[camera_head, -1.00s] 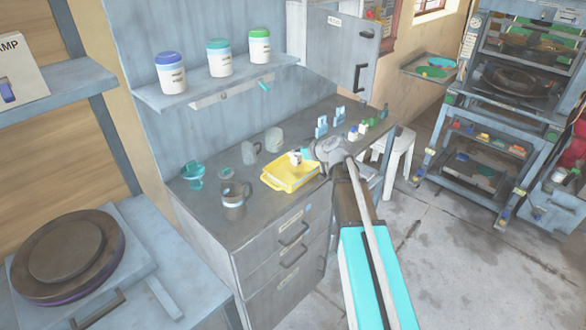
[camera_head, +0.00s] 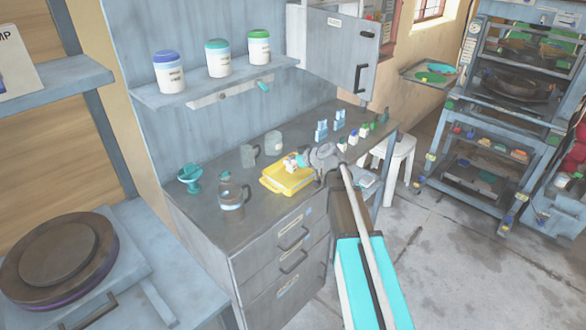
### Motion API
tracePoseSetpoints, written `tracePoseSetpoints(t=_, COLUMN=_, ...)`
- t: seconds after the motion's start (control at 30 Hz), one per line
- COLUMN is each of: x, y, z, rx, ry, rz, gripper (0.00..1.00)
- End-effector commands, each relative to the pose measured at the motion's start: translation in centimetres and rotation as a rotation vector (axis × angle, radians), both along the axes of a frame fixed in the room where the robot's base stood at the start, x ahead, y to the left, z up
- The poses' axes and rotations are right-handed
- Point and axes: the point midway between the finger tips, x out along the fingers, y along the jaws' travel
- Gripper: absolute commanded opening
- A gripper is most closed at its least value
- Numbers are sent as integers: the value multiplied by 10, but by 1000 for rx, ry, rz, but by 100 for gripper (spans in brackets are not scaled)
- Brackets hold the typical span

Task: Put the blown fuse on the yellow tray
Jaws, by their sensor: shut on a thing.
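The yellow tray (camera_head: 279,187) lies on the grey workbench top, near its front edge. My gripper (camera_head: 302,162) is over the right part of the tray, reaching in from the right. It is shut on a small white thing (camera_head: 291,167) with a teal and a reddish patch around it, which I take to be the fuse. The fuse is small and partly hidden by the fingers. I cannot tell whether it touches the tray or hangs just above it.
A teal cup-like thing (camera_head: 190,178) is at far left. Small blue-and-white items (camera_head: 321,131) stand at the back right. An open cabinet door (camera_head: 342,55) hangs above the bench.

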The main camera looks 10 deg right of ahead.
Motion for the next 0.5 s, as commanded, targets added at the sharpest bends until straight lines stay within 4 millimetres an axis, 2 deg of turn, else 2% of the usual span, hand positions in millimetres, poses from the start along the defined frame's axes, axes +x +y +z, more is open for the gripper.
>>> tracePoseSetpoints(t=0.03, x=0, y=0, z=-9, rx=0, ry=0, rz=0, gripper=0)
tracePoseSetpoints(t=0.2, x=0, y=0, z=-21, rx=0, ry=0, rz=1, gripper=0)
tracePoseSetpoints(t=0.5, x=-1, y=0, z=-23, rx=0, ry=0, rz=1, gripper=0)
